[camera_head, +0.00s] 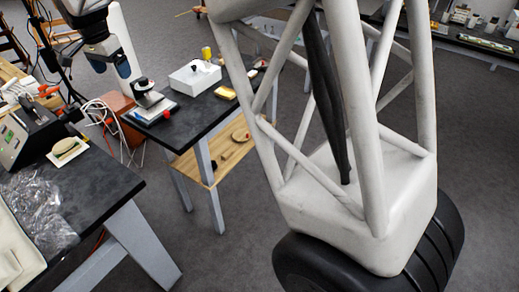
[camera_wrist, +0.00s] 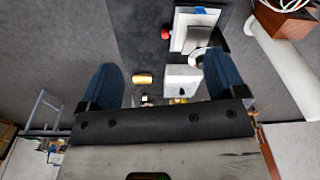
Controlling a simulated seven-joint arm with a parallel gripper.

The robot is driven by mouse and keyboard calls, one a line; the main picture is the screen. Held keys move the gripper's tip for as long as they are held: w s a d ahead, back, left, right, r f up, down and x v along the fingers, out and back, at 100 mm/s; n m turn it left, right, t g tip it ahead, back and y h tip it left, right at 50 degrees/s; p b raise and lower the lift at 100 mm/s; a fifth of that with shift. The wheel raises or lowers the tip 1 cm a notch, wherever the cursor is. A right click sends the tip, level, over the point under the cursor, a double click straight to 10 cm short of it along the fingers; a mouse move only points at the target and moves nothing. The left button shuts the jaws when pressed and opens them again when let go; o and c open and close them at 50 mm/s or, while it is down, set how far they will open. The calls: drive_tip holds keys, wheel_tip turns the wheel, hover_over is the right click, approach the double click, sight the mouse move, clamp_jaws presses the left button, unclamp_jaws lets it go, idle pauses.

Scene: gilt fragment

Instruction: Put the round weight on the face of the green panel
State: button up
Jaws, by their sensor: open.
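My gripper (camera_wrist: 160,64) is open and empty, its two dark blue fingers wide apart in the wrist view. In the head view it (camera_head: 122,66) hangs at the upper left, above the near end of the middle dark table. I cannot pick out the round weight for sure; a small dark object on the white box (camera_head: 195,77) is too small to name. I cannot identify the green panel for sure either. A flat round greenish piece (camera_head: 68,148) lies on a pale card on the left table.
The middle table (camera_head: 190,122) also holds a white-based instrument (camera_head: 150,108), a yellow block (camera_head: 225,92) and a yellow cup (camera_head: 206,53). The left table (camera_head: 105,185) carries clear plastic wrap (camera_head: 35,205) and a dark box. A far bench at upper right holds a long greenish strip (camera_head: 485,43).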

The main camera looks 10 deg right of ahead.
drive_tip(key=s+d+r+n, duration=0.1)
drive_tip(key=s+d+r, duration=0.1)
drive_tip(key=s+d, duration=0.6)
drive_tip(key=s+d+r+n, duration=0.1)
drive_tip(key=s+d+r, duration=0.15)
drive_tip(key=d, duration=0.95)
drive_tip(key=s+d+r+n, duration=0.1)
drive_tip(key=s+d, duration=0.5)
drive_tip(key=d, duration=0.3)
drive_tip(key=s+d+f+n, duration=0.1)
drive_tip(key=s+d+f, duration=0.1)
drive_tip(key=s+d, duration=0.3)
drive_tip(key=s+d+f+n+t, duration=0.1)
drive_tip(key=s+d+f, duration=0.2)
drive_tip(key=s, duration=0.8)
drive_tip(key=s+d+f+n, duration=0.1)
drive_tip(key=s+d+f, duration=0.2)
drive_tip(key=s+d, duration=0.4)
drive_tip(key=shift+s+d, duration=0.4)
drive_tip(key=shift+s, duration=0.5)
